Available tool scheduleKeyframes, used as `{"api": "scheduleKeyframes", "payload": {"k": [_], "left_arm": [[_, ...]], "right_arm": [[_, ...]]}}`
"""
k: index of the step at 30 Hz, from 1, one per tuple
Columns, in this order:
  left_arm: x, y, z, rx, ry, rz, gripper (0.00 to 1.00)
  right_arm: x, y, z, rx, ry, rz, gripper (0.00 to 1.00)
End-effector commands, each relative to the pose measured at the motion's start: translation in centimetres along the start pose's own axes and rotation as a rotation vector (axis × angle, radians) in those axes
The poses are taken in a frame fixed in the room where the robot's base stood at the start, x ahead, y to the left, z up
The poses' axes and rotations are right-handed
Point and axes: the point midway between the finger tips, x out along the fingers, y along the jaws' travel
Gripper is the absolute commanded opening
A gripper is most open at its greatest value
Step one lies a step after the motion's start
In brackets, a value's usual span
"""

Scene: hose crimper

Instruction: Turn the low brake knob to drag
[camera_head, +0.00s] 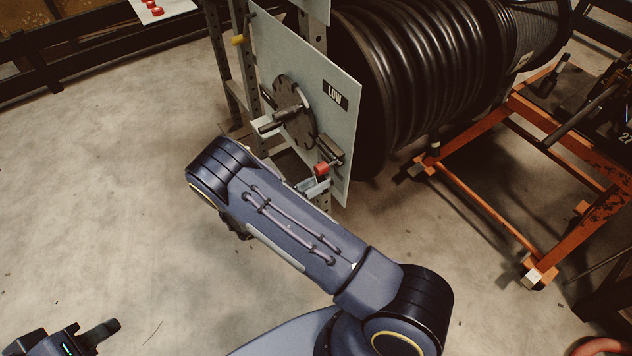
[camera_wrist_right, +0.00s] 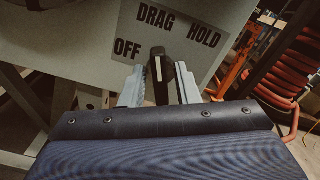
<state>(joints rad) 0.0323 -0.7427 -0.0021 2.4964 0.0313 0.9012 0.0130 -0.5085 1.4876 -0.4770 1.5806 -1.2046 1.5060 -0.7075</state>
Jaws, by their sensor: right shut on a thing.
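The low brake knob (camera_wrist_right: 158,75) is black with a white pointer line, in the right wrist view. Its line points up towards the word DRAG on the label (camera_wrist_right: 185,35), with OFF to the left and HOLD to the right. My right gripper (camera_wrist_right: 160,90) is shut on the knob, one pale finger on each side. In the head view its fingertips (camera_head: 315,187) are at the lower edge of the grey LOW panel (camera_head: 335,120), and I cannot make out the knob there. My left gripper (camera_head: 88,338) is at the bottom left, away from the panel; its opening is unclear.
A round dark plate with a handle (camera_head: 293,110) and a red-tipped part (camera_head: 322,169) stick out from the panel above my right gripper. A big black hose reel (camera_head: 420,70) stands behind it. An orange frame (camera_head: 480,190) is at right. Open floor lies at left.

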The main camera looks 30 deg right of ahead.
Motion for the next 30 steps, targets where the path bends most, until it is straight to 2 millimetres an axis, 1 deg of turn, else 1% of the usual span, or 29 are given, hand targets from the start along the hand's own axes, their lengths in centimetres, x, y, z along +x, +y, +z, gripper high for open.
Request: {"api": "scheduleKeyframes", "payload": {"k": [9, 23, 24, 25, 30], "left_arm": [[-0.28, 0.13, -0.14, 0.0, 0.0, 0.0, 0.36], [-0.28, 0.13, -0.14, 0.0, 0.0, 0.0, 0.36], [-0.28, 0.13, -0.14, 0.0, 0.0, 0.0, 0.36], [-0.28, 0.13, -0.14, 0.0, 0.0, 0.0, 0.36], [-0.29, 0.13, -0.14, 0.0, 0.0, 0.0, 0.36]], "right_arm": [[-0.14, 0.08, -0.09, -0.088, 0.003, 0.002, 0.06], [-0.16, 0.1, -0.13, -0.097, 0.003, 0.003, 0.06], [-0.16, 0.1, -0.13, -0.097, 0.003, 0.003, 0.34], [-0.15, 0.1, -0.12, -0.097, 0.003, 0.003, 0.35], [-0.09, 0.08, -0.07, -0.096, 0.002, 0.002, 0.35]]}}
